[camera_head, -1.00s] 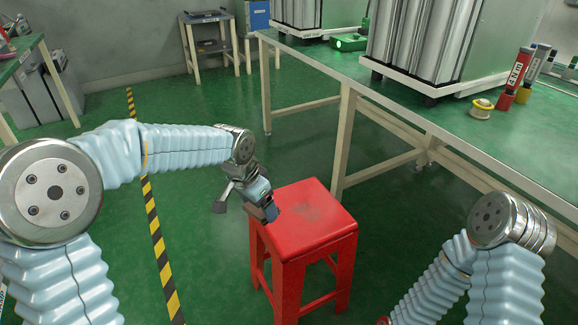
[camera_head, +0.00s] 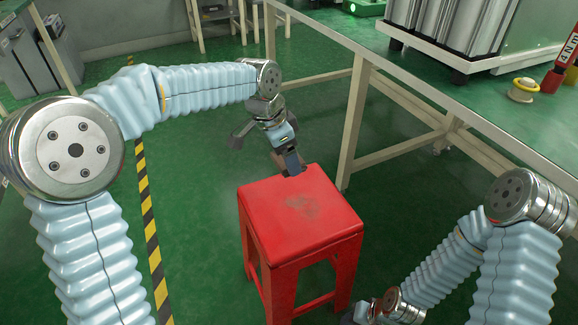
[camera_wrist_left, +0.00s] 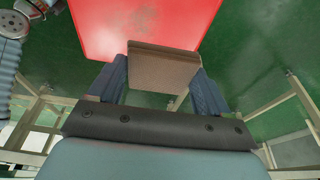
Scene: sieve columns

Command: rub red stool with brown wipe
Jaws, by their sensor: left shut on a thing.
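The red stool (camera_head: 275,225) stands upright on the floor in the middle of the head view, with a dull grey smudge (camera_head: 303,205) on its seat. My left gripper (camera_head: 295,168) is at the far edge of the seat. In the left wrist view its two blue fingers are shut on the brown wipe (camera_wrist_left: 160,68), a block-like piece. The red seat (camera_wrist_left: 110,25) lies just beyond the wipe there; I cannot tell whether they touch. My right gripper (camera_head: 362,314) is low at the bottom edge, mostly cut off, and its jaws cannot be made out.
A long green-topped workbench (camera_head: 440,90) with cream legs stands behind and right of the stool. A yellow tape roll (camera_head: 523,90) and a red tube (camera_head: 567,60) are on it. A black-and-yellow floor stripe (camera_head: 148,225) runs left of the stool. Floor around the stool is clear.

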